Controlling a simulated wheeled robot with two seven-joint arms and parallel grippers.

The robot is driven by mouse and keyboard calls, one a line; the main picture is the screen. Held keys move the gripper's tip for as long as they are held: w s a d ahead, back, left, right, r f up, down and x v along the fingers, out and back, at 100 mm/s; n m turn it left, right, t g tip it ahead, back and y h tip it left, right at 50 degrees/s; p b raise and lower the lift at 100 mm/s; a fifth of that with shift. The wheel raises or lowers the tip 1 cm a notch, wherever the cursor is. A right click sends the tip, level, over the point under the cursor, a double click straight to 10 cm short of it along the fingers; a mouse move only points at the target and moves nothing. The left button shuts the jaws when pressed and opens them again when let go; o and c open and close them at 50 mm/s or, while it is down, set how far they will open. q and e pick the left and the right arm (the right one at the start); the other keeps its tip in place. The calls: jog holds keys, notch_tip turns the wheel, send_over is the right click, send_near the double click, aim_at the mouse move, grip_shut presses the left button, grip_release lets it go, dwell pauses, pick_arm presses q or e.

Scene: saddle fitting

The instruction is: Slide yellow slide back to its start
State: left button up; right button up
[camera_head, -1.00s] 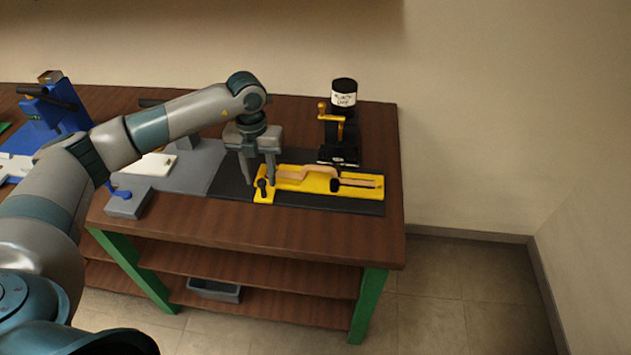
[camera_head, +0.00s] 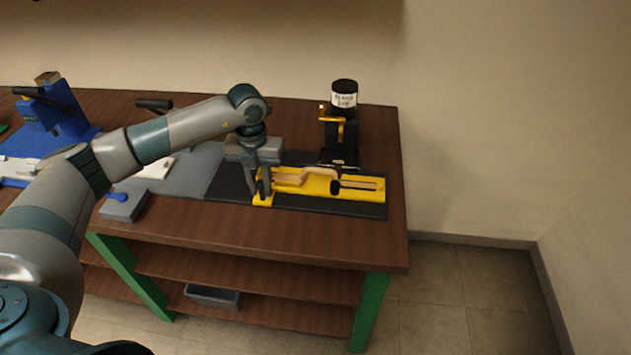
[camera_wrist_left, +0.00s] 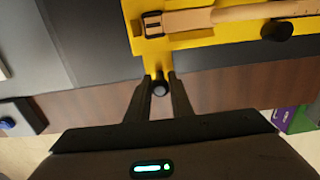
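The yellow slide (camera_head: 330,197) lies along a dark strip at the right end of the bench, with a tan wooden piece (camera_head: 318,174) on it. It also shows at the top of the left wrist view (camera_wrist_left: 190,40). A dark round knob (camera_wrist_left: 160,88) stands on the slide's narrow tab at its left end. My left gripper (camera_head: 263,192) is down at this tab. In the left wrist view its fingers (camera_wrist_left: 160,80) lie close on both sides of the knob and appear shut on it. My right gripper is not in view.
A black stand with a yellow handle (camera_head: 340,128) and a white-labelled jar (camera_head: 344,97) stands behind the slide. A grey box with a blue lever (camera_head: 124,206) sits at the front left. A blue fixture (camera_head: 58,115) is farther left.

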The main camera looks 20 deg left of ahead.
pick_arm(q)
jog(key=shift+a, duration=0.15)
jog(key=shift+s+a, duration=0.25)
jog(key=shift+a, duration=0.55)
jog(key=shift+a+b, duration=0.1)
jog(key=shift+b, duration=0.25)
jog(key=shift+s+a, duration=0.2)
jog(key=shift+a, duration=0.7)
jog(key=shift+s+a+b, duration=0.2)
jog(key=shift+a+b, duration=0.25)
jog(key=shift+a, duration=0.4)
jog(key=shift+s+a, duration=0.2)
jog(key=shift+a, duration=0.6)
jog(key=shift+b, duration=0.3)
